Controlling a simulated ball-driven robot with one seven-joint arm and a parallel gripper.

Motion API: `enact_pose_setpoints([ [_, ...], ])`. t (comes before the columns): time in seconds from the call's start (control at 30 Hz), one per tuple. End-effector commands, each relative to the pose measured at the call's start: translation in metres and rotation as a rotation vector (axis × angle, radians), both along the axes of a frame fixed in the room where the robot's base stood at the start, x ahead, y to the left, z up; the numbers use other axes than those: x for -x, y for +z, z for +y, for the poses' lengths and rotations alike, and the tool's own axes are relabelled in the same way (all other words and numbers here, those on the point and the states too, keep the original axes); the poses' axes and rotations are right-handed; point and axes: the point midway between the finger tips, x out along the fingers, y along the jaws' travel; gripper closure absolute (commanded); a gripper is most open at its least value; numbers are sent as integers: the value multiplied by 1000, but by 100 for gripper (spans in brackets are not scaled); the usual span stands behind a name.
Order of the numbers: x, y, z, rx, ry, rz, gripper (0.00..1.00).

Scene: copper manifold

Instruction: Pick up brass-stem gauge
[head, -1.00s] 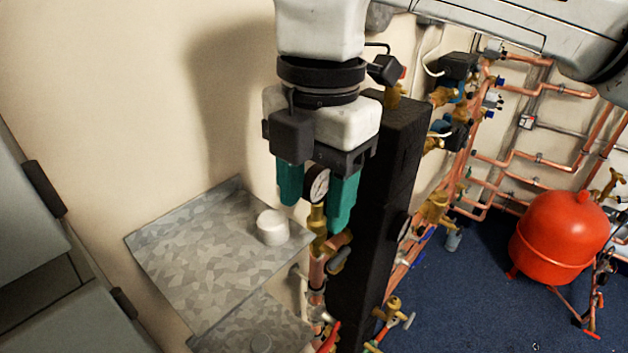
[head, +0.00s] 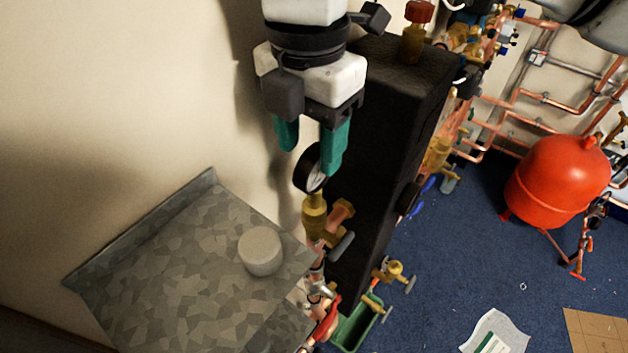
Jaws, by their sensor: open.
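The brass-stem gauge (head: 310,170) stands upright on a brass fitting (head: 315,215) at the copper pipework. Its round dial has a black rim and is seen at a slant. My gripper (head: 311,158) is open, with two green fingers pointing down just above the gauge. The right finger overlaps the top right of the dial in the picture, and the left finger is up and to the left of it. I cannot tell whether either finger touches the gauge. Its stem shows only where it meets the fitting.
A galvanized metal shelf (head: 180,275) with a white round cap (head: 260,250) stands left of the gauge. A tall black block (head: 385,130) rises close on the right. A red tank (head: 560,185) and copper pipes are farther right.

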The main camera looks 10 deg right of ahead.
Motion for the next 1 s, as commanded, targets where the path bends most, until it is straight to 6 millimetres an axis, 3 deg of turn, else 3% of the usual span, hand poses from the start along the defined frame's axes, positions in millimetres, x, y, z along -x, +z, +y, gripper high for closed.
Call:
enact_pose_setpoints([
  [0.23,0,-16,-1,-1,0,2,45],
  [0.53,0,-56,-4,-1,-1,2,45],
  [0.83,0,-61,-3,-1,0,-1,45],
  [1.0,0,-61,-3,-1,0,-1,61],
])
